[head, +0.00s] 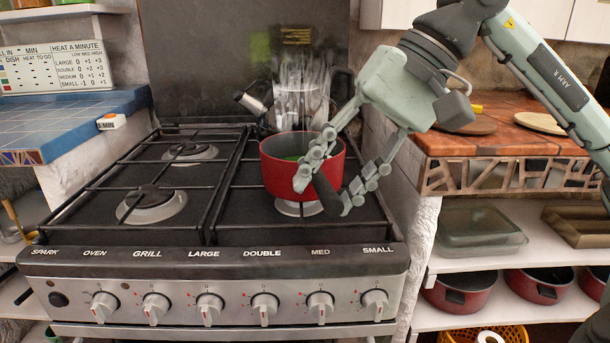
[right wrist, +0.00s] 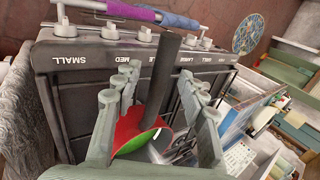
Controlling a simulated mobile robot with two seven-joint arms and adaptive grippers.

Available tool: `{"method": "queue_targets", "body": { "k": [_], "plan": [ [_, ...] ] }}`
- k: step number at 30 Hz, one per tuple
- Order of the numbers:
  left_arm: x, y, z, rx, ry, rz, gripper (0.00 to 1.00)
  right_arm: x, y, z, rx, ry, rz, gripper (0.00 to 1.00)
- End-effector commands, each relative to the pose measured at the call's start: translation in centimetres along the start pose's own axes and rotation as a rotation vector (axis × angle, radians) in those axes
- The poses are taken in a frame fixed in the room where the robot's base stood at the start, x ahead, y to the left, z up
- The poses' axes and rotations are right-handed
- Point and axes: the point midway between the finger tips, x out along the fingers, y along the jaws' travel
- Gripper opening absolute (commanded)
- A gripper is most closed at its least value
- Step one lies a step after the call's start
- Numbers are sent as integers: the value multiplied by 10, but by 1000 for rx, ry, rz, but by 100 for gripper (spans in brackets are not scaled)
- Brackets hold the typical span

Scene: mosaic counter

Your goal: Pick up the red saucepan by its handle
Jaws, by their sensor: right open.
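The red saucepan (head: 277,174) sits on the front right burner of the stove, with something green inside. Its dark handle (head: 325,192) points toward the front of the stove. My right gripper (head: 323,200) is open, with one finger on each side of the handle. In the right wrist view the handle (right wrist: 163,80) stands between the two spread fingers, with a visible gap on each side. The red and green pan body (right wrist: 128,130) shows below it there, partly hidden by the fingers. My left gripper is not in view.
A clear glass jug-like container (head: 298,88) stands behind the pan. The left burners (head: 150,203) are bare. Stove knobs (head: 264,306) line the front. A wooden-topped counter (head: 470,140) is at the right, with red pots (head: 462,292) on a shelf below.

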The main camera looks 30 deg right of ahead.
Motion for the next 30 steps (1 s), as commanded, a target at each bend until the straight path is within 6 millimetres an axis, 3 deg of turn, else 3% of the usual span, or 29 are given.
{"method": "queue_targets", "body": {
  "k": [5, 15, 30],
  "plan": [
    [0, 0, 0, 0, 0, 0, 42, 0, 0, 0, 0, 0, -1, 42],
    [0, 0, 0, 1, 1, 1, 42, 0, 0, 0, 0, -1, -1, 0],
    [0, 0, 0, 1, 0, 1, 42, -2, -2, -1, -3, 6, -7, 0]
  ]
}}
